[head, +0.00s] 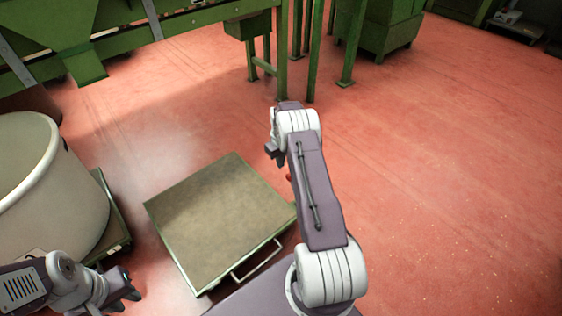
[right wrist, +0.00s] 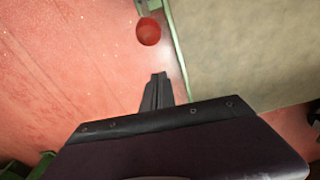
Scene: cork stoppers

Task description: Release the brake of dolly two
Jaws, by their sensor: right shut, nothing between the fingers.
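An empty flat dolly (head: 215,215) with a worn tan top and green rim stands on the floor in the middle of the head view. Its top also fills the upper right of the right wrist view (right wrist: 250,50). A round red knob or pedal (right wrist: 148,32) sits beside its green edge. I cannot read a number on the dolly. My right gripper (head: 272,150) is past the dolly's right side; in the right wrist view its fingers (right wrist: 157,76) are together, empty, short of the red part and apart from it. My left gripper (head: 132,286) is low at left, near the tub; its opening is unclear.
A white tub (head: 30,190) stands on another dolly (head: 115,235) at the left. A metal handle (head: 258,262) is on the empty dolly's near side. Green machinery (head: 130,45) stands at the back. The red floor (head: 440,170) at the right is clear.

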